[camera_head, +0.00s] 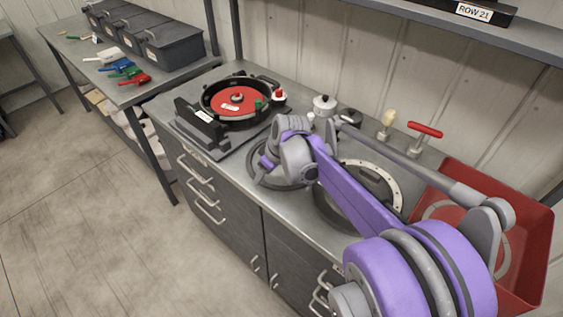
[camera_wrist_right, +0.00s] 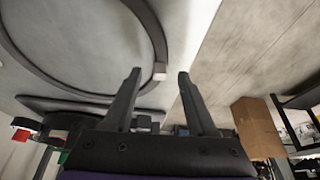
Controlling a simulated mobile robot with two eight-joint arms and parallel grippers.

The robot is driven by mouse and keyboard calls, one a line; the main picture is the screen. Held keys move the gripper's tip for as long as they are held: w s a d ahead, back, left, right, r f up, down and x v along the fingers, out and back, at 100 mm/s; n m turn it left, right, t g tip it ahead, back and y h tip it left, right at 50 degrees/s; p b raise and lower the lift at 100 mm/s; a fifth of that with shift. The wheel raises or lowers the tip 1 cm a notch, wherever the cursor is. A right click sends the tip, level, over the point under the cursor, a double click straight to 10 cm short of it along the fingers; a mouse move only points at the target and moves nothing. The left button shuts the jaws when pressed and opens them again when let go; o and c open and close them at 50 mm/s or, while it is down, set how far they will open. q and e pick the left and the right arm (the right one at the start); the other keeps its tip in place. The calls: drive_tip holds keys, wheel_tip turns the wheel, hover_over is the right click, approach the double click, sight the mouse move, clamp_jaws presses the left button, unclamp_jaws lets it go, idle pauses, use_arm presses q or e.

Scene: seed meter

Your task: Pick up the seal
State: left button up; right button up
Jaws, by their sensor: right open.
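The seal looks like a thin dark ring (camera_head: 257,182) lying flat on the metal worktop, partly covered by my right arm in the head view. In the right wrist view a large curved dark band (camera_wrist_right: 151,28) with a small pale tab crosses the upper left, and it appears to be the same ring. My right gripper (camera_wrist_right: 159,76) is open, with nothing between its fingers. Its fingertips are close to the band near the pale tab; I cannot tell whether they touch. In the head view the fingers are hidden behind my wrist.
A seed meter housing (camera_head: 214,134) with a red disc (camera_head: 232,106) stands left of the ring. A round part with a pale rim (camera_head: 399,188) lies to the right, beside a red bin (camera_head: 537,230). A white-lidded pot (camera_head: 324,105) and a red-handled tool (camera_head: 425,130) stand behind.

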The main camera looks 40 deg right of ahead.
drive_tip(key=shift+x, duration=0.85)
clamp_jaws()
drive_tip(key=shift+r, duration=0.1)
drive_tip(key=shift+r, duration=0.1)
